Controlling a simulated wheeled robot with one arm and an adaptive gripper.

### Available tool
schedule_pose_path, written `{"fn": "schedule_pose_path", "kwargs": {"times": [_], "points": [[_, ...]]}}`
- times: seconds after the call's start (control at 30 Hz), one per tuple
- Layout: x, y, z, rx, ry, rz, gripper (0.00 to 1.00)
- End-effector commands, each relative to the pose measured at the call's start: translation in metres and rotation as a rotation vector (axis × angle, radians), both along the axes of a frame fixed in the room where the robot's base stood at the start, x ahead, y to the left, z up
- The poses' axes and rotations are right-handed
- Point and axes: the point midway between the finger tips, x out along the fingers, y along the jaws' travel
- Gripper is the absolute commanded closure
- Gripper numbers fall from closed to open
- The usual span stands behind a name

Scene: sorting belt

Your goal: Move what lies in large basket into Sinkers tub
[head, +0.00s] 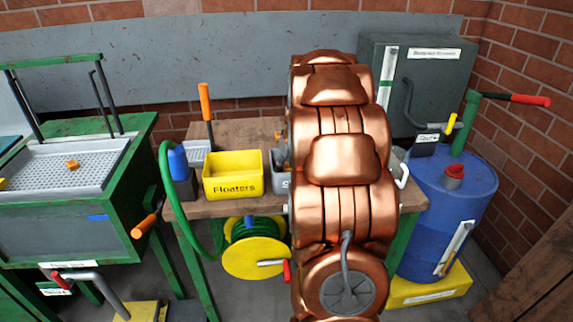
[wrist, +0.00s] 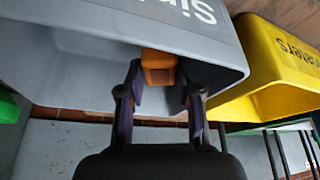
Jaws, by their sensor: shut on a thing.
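My gripper (wrist: 160,84) is shut on an orange block (wrist: 158,66), held between its two dark fingertips. In the wrist view the block overlaps the opening of the grey Sinkers tub (wrist: 205,50), whose label is partly cut off. I cannot tell how far above or inside the rim the block is. In the head view my copper arm hides most of the gripper and of the grey tub (head: 276,186). No container marked as the large basket is readable.
The yellow Floaters tub (head: 233,188) stands beside the grey tub on the wooden bench (head: 240,134). A perforated grey tray (head: 40,185) at left holds a small orange piece (head: 72,164). A blue barrel (head: 450,200) and a dark cabinet (head: 425,80) stand at right.

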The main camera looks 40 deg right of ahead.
Motion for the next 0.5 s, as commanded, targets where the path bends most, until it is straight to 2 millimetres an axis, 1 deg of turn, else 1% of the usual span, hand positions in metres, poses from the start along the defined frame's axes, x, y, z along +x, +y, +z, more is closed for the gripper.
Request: {"fn": "schedule_pose_path", "kwargs": {"times": [0.5], "points": [[0.0, 0.0, -0.012, 0.001, 0.0, 0.0, 0.99]]}}
